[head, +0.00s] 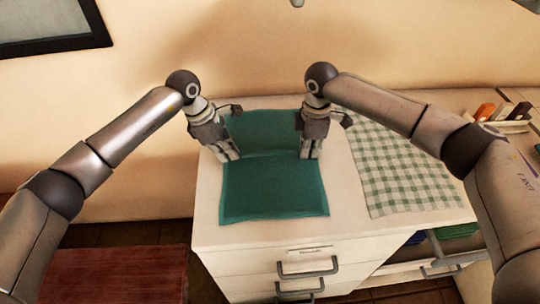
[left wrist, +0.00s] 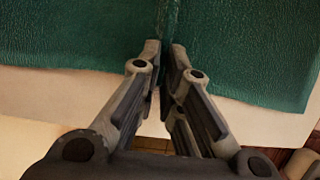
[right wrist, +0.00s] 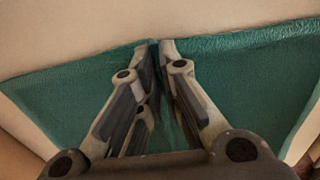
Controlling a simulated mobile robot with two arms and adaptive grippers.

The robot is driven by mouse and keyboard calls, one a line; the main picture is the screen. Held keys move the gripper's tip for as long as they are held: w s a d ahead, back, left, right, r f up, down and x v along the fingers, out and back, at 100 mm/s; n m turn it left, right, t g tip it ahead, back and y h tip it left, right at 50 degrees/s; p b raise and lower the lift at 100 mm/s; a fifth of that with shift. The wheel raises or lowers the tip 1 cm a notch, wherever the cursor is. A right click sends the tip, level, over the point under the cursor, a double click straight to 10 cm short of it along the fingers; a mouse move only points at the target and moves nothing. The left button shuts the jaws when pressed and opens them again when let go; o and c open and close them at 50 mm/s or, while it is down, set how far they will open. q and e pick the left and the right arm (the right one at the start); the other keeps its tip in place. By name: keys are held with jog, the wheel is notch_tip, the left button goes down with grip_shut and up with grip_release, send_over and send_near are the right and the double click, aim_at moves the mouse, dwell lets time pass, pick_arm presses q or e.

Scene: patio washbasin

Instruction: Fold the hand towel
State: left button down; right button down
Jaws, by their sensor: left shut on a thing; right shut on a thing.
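A green hand towel (head: 275,190) lies on the white cabinet top, with a crease running across its middle between my grippers. My left gripper (head: 231,157) is shut on the towel's left edge at this crease; the pinched cloth shows between the fingertips in the left wrist view (left wrist: 165,48). My right gripper (head: 306,156) is shut on the towel's right edge at the same level; in the right wrist view (right wrist: 157,46) the cloth rises between the fingertips. The towel's near part is flat; its far part lies partly behind my grippers.
A green and white checked cloth (head: 405,175) lies flat to the right of the towel. A holder with several upright items (head: 500,115) stands at the back right. Drawers with dark handles (head: 308,268) front the cabinet. A red surface (head: 120,275) is low at the left.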

jog(key=shift+d+f, duration=0.1)
dwell(0.3)
